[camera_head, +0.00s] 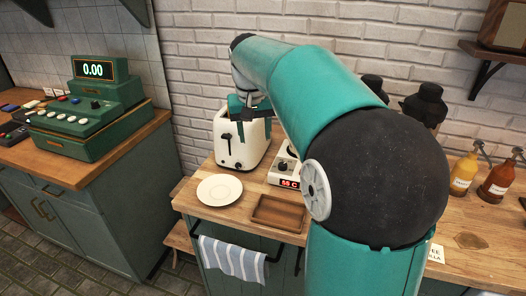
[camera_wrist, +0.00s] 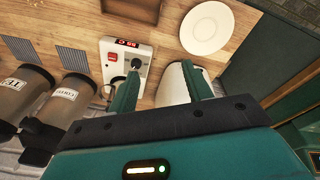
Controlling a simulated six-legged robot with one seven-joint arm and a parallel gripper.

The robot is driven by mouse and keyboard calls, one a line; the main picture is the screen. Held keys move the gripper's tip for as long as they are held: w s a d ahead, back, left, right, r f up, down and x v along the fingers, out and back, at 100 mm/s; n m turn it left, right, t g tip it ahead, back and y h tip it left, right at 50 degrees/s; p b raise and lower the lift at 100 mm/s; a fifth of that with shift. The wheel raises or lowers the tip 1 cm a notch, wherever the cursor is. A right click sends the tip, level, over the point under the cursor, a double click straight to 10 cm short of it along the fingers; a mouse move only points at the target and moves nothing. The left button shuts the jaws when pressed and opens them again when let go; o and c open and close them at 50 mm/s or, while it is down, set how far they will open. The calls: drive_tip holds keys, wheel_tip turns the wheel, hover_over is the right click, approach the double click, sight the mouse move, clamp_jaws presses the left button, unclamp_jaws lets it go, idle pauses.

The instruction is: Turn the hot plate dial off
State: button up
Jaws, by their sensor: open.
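The hot plate (camera_head: 284,172) is a small white device with a red lit display, partly hidden by my arm in the head view. In the wrist view the hot plate (camera_wrist: 112,52) shows a red display, a red switch and a dark dial (camera_wrist: 136,63). My gripper (camera_wrist: 163,78) is open, its two green fingers apart and empty. The left finger's tip is close to the dial in the picture; whether it touches, I cannot tell. In the head view my gripper (camera_head: 249,110) is over the toaster area, partly hidden by my arm.
A white toaster (camera_head: 240,140) stands beside the hot plate. A white plate (camera_head: 219,190) and a wooden tray (camera_head: 279,212) lie in front. Labelled canisters (camera_wrist: 55,103) stand to the left in the wrist view. Sauce bottles (camera_head: 464,172) are at the right; a green cash register (camera_head: 92,115) is at the left.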

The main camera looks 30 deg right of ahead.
sight(283, 164)
drive_tip(key=w+d+f+m+g+y, duration=0.1)
drive_tip(key=w+d+f, duration=0.15)
drive_tip(key=d, duration=0.45)
drive_tip(key=w+d+f+m, duration=0.1)
drive_tip(key=w+d+f, duration=0.15)
drive_tip(key=d, duration=0.35)
drive_tip(key=f, duration=1.3)
drive_tip(key=shift+w+d+f, duration=0.2)
drive_tip(key=shift+w, duration=0.2)
drive_tip(key=shift+c, duration=0.4)
drive_tip(key=c, duration=0.9)
